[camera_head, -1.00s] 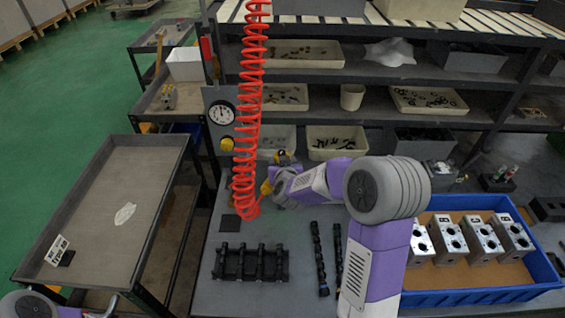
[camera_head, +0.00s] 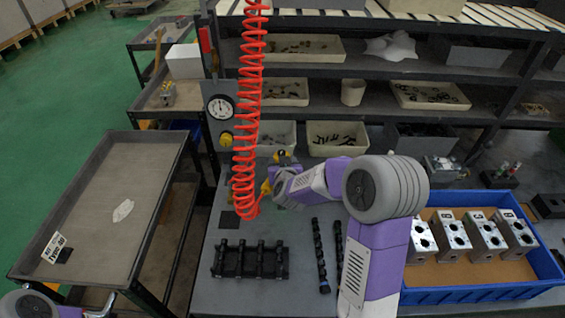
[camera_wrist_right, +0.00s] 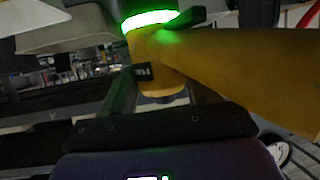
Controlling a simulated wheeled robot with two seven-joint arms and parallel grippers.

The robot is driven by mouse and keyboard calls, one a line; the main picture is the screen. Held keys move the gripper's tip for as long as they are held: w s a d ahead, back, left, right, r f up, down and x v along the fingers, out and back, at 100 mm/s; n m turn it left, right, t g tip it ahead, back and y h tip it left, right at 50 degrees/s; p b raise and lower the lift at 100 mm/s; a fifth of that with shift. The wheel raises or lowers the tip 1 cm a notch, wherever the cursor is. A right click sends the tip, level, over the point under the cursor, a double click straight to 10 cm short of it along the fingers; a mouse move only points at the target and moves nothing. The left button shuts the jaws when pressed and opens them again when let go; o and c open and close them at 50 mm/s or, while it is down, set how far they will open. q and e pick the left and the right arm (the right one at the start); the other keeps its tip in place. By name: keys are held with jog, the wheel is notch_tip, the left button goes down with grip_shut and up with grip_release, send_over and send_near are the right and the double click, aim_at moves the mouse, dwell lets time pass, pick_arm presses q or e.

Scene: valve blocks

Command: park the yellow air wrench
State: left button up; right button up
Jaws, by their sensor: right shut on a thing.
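The yellow air wrench (camera_head: 266,188) is at the lower end of the red coiled hose (camera_head: 246,130), low over the bench beside the gauge post. In the head view my right forearm and wrist hide most of it. In the right wrist view the yellow wrench body (camera_wrist_right: 225,75) fills the middle, with a glowing green ring at its top. My right gripper (camera_wrist_right: 160,92) is shut on it, one finger on each side. Only part of my left arm shows at the lower left corner of the head view; its gripper is not seen.
A round gauge (camera_head: 220,107) and a yellow knob sit on the post. A dark square pad (camera_head: 229,220), a black rack (camera_head: 250,260) and dark shafts lie on the bench. A blue tray (camera_head: 470,295) holds several valve blocks. A grey trolley (camera_head: 100,215) stands left; shelves with bins stand behind.

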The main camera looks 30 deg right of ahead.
jog(key=shift+w+r, duration=0.1)
jog(key=shift+r, duration=0.1)
jog(key=o, duration=1.5)
jog(key=shift+s+f, duration=0.2)
jog(key=shift+f, duration=0.1)
jog(key=shift+r+p+v, duration=0.2)
jog(key=shift+p+v, duration=0.6)
jog(key=shift+v, duration=3)
jog(key=shift+w+a, duration=0.1)
jog(key=shift+w, duration=0.05)
